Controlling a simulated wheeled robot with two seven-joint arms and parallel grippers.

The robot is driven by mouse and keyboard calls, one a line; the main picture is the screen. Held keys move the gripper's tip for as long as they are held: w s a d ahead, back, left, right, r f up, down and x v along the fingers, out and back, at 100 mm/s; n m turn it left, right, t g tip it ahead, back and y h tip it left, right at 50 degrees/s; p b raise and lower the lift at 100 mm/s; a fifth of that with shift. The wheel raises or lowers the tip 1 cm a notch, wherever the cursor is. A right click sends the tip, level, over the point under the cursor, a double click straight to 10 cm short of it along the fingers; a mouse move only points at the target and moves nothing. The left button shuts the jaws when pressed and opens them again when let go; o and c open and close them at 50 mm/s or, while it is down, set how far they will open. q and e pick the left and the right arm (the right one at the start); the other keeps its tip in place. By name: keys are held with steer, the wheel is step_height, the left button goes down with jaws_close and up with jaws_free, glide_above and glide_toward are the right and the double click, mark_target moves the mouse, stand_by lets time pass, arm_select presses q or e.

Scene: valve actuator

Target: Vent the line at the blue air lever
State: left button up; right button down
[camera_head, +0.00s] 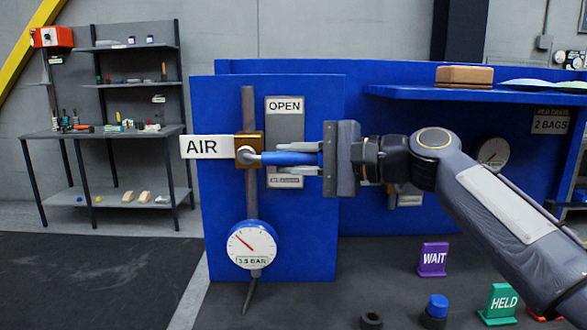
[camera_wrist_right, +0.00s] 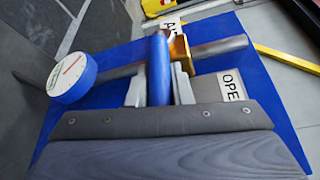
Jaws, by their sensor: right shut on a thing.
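The blue air lever (camera_head: 289,158) points level to the right from its brass valve (camera_head: 249,147) on the vertical grey pipe. A white AIR sign (camera_head: 207,147) is left of the valve, and an OPEN plate (camera_head: 285,107) is above the lever. My right gripper (camera_head: 318,158) is shut on the lever's outer end. In the right wrist view the lever (camera_wrist_right: 159,75) lies between the two fingers (camera_wrist_right: 158,88). A round gauge (camera_head: 252,245) below reads low, with a red needle toward the upper left. My left gripper is not in view.
A blue shelf (camera_head: 470,95) with a brown box (camera_head: 464,76) juts out at right. A purple WAIT sign (camera_head: 433,259), a green HELD sign (camera_head: 499,303) and a blue-capped object (camera_head: 437,305) stand below my right arm. A workbench (camera_head: 105,133) is far left.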

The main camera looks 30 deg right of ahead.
steer(key=shift+f, duration=0.1)
stand_by(0.3)
steer(key=c, duration=1.3)
jaws_free()
steer(key=v, duration=0.7)
steer(key=shift+s+d+p, duration=0.25)
steer(key=shift+s+p, duration=0.1)
steer(key=shift+p, duration=0.1)
